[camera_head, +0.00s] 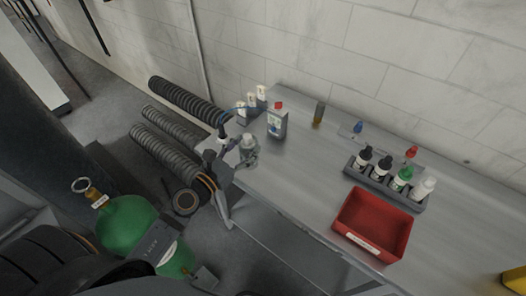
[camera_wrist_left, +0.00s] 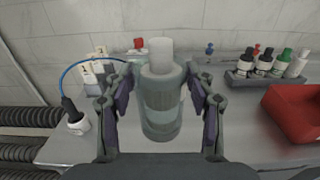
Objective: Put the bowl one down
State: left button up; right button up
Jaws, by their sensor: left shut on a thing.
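My left gripper (camera_head: 240,157) is at the left end of the grey table, its fingers on either side of a clear, greenish-grey vessel with a pale cap (camera_head: 248,142). In the left wrist view the gripper (camera_wrist_left: 160,98) is shut on this vessel (camera_wrist_left: 161,112), which looks upright and more like a bottle than a bowl. I cannot tell whether its base touches the tabletop. No plain bowl shape is visible. My right gripper is not in view.
The table (camera_head: 300,170) has a bare middle. A red-capped bottle (camera_head: 277,123) and small white bottles (camera_head: 252,103) stand just behind the vessel. A rack of bottles (camera_head: 410,200) and a red tray (camera_head: 350,212) are to the right. Ribbed hoses (camera_head: 165,145) and a green tank (camera_head: 125,222) are left.

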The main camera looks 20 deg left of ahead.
pick_arm(q)
jog(key=w+f+b, duration=0.1)
jog(key=w+f, duration=0.2)
jog(key=w+d+f+b, duration=0.1)
jog(key=w+f+b, duration=0.1)
jog(key=w+f, duration=0.1)
jog(key=w+d+f+b, duration=0.1)
jog(key=w+f+b, duration=0.1)
jog(key=w+f, duration=0.2)
jog(key=shift+d+f, duration=0.15)
jog(key=shift+f, duration=0.5)
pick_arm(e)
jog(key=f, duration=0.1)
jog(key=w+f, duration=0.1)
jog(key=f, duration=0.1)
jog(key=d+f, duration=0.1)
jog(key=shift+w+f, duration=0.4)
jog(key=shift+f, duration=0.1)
pick_arm(q)
jog(key=o, duration=0.9)
jog(key=shift+f, duration=0.2)
jog(key=shift+c, duration=0.2)
jog(key=o, duration=0.5)
jog(key=shift+c, duration=0.2)
